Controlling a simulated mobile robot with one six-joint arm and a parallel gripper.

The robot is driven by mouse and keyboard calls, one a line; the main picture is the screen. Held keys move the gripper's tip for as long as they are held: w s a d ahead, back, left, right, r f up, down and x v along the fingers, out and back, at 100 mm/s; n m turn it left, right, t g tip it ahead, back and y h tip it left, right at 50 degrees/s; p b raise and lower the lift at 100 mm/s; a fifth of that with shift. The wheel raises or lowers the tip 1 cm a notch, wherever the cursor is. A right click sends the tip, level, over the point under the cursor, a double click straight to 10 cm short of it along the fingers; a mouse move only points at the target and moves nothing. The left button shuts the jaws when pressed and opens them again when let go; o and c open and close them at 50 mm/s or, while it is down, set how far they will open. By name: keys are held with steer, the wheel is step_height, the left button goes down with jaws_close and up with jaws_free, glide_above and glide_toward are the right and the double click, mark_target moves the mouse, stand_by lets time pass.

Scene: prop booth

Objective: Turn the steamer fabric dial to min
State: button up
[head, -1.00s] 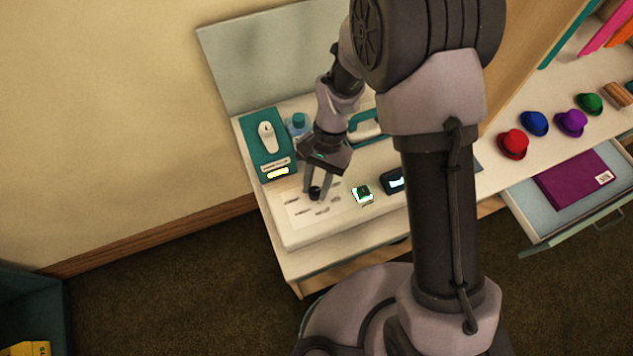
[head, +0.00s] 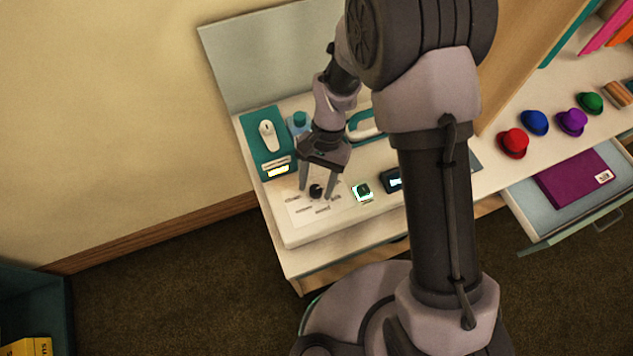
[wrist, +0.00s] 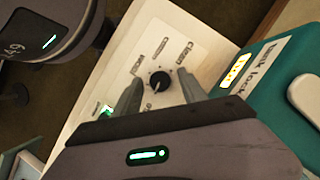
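The steamer fabric dial is a small black round knob (head: 316,191) on a white panel with printed labels around it. In the wrist view the dial (wrist: 160,81) shows a pale pointer mark toward its lower edge; the labels are too small to read surely. My gripper (head: 317,187) is open at the dial, one finger on each side. In the wrist view a gap shows between the dial and each finger of my gripper (wrist: 159,76).
A teal unit (head: 256,132) with a white lever and yellow display stands left of the panel. A green-lit button (head: 362,191) and a dark display (head: 392,180) sit to the right. Several coloured hats, including a red one (head: 513,142), and an open drawer (head: 540,220) lie farther right.

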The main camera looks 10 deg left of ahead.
steer(key=shift+r, duration=0.15)
steer(key=p+v, duration=0.5)
steer(key=v, duration=1.2)
steer(key=shift+w, duration=0.2)
steer(key=s+d+r+t+y+b, duration=0.1)
steer(key=s+d+r+t+b, duration=0.3)
steer(key=d+r, duration=0.3)
steer(key=s+d+m+t+b, duration=0.1)
steer(key=s+d+t+b, duration=0.5)
steer(key=s, duration=0.4)
steer(key=shift+s+d+r+m+b, duration=0.3)
steer(key=shift+d+r+m+b, duration=0.1)
steer(key=shift+d, duration=0.45)
